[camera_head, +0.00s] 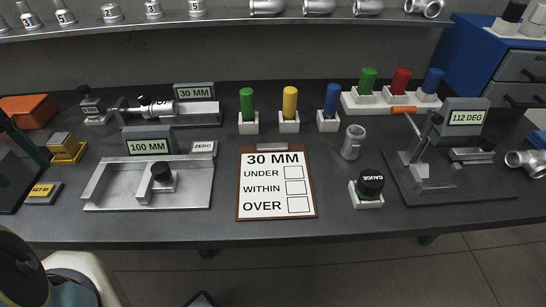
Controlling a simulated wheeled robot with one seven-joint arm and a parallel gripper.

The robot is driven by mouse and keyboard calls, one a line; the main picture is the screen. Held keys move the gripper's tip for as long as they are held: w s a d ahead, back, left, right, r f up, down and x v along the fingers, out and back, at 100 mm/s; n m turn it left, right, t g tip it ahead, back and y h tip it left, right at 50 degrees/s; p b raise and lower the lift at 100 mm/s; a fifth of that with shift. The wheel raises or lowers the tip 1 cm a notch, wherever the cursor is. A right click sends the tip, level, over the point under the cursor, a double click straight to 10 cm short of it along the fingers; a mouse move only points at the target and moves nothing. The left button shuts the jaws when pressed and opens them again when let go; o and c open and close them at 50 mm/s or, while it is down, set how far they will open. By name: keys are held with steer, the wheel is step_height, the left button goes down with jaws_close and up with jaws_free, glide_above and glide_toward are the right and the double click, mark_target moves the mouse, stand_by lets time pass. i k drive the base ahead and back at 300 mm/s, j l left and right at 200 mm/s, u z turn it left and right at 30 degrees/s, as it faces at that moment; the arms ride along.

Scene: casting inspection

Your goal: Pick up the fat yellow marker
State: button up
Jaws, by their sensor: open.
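The fat yellow marker (290,103) stands upright in a small white holder (289,127) toward the back middle of the dark workbench. A fat green marker (246,103) stands in its own holder to its left, and a fat blue marker (331,100) in another to its right. There are clear gaps between the three holders. Nothing covers the front of the yellow marker. My gripper is not in view.
A 30 MM clipboard (277,212) lies in front of the markers. A metal gauge fixture (110,187) stands left, an angle fixture (455,186) right. A white rack (356,101) holds more green, red and blue markers. A shelf (225,17) with fittings runs above.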

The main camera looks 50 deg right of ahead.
mark_target(290, 93)
steer(key=k+l, duration=0.8)
steer(key=l, duration=0.1)
